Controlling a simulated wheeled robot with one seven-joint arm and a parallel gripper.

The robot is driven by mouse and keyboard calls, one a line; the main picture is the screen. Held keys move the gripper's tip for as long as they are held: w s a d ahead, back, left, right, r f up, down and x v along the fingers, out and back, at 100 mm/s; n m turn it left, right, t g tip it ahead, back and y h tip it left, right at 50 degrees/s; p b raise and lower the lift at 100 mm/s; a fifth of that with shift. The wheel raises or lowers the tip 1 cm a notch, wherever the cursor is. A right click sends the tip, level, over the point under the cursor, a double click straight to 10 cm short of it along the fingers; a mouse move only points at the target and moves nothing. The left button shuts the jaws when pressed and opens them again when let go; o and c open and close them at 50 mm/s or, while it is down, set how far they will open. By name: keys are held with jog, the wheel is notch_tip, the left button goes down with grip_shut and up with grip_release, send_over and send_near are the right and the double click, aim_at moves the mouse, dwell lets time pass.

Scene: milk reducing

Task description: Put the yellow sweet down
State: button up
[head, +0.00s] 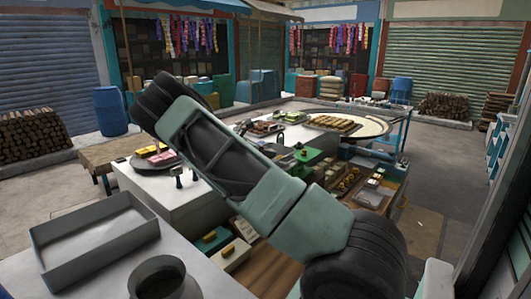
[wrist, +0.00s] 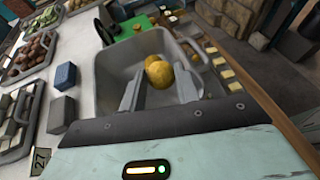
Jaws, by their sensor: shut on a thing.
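My gripper (wrist: 159,82) shows in the wrist view, its two grey fingers on either side of a round yellow sweet (wrist: 161,75). It is shut on this sweet. A second yellow rounded shape shows just behind the sweet, partly hidden by it; I cannot tell whether it is a separate piece. Behind and below the fingers is a grey metal basin (wrist: 108,75); the height of the sweet above it is unclear. In the head view my own arm crosses the middle, and the gripper and sweet cannot be made out.
In the wrist view, a blue block (wrist: 66,75) and a grey block (wrist: 61,114) stand left of the basin. A green item (wrist: 128,30) is beyond it, and trays of sweets (wrist: 32,52) lie left. In the head view an empty grey tray (head: 95,240) and a dark pot (head: 165,280) are near.

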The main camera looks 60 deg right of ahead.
jog(key=shift+f, duration=0.75)
jog(key=shift+f, duration=0.65)
jog(key=o, duration=0.7)
jog(key=shift+c, duration=0.2)
jog(key=shift+r, duration=0.3)
jog(key=b+v, duration=0.5)
jog(key=v, duration=0.7)
jog(key=shift+r+b, duration=0.3)
jog(key=shift+r, duration=0.1)
